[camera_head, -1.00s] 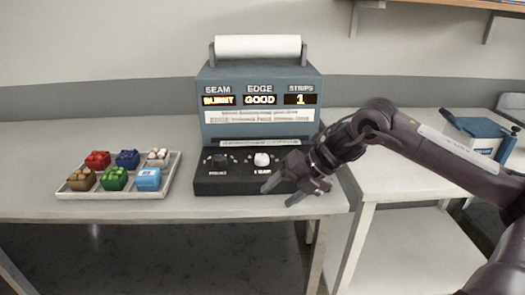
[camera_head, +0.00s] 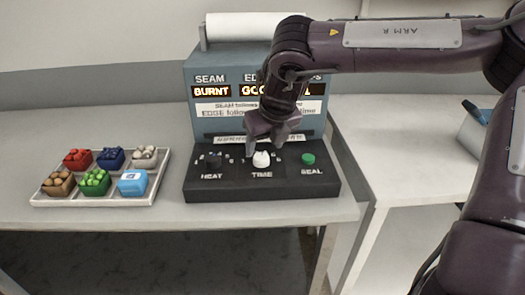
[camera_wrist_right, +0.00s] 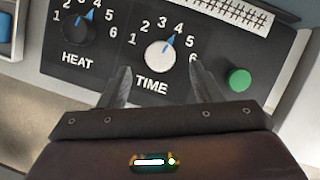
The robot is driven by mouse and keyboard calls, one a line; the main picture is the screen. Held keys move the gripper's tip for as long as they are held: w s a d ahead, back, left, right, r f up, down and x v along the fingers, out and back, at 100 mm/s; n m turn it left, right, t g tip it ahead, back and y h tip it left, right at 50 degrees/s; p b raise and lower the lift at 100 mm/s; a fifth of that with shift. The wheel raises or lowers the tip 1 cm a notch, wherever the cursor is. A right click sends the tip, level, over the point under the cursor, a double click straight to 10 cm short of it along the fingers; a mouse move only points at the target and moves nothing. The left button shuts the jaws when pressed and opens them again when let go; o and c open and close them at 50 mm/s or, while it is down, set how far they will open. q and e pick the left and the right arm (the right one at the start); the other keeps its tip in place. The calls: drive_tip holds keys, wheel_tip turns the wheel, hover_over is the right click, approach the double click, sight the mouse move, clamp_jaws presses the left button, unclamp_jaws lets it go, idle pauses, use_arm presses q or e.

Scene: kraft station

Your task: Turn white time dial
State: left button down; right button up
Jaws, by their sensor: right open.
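The white time dial (camera_head: 261,159) sits on the black control panel of the sealing machine, above the word TIME. My right gripper (camera_head: 263,148) is open just above and behind the dial in the head view. In the right wrist view its two fingers (camera_wrist_right: 158,82) stand apart to either side below the dial. My left gripper is not in view.
A black heat dial (camera_head: 212,160) is left of the time dial and a green seal button (camera_head: 308,158) right. The machine (camera_head: 200,127) shows BURNT under SEAM; my arm covers other displays.

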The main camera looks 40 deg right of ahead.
sight(261, 156)
drive_tip(key=x, duration=0.4)
drive_tip(key=shift+w+f, duration=0.1)
drive_tip(key=shift+f, duration=0.1)
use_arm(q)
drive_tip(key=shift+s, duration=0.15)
use_arm(e)
drive_tip(key=c, duration=1)
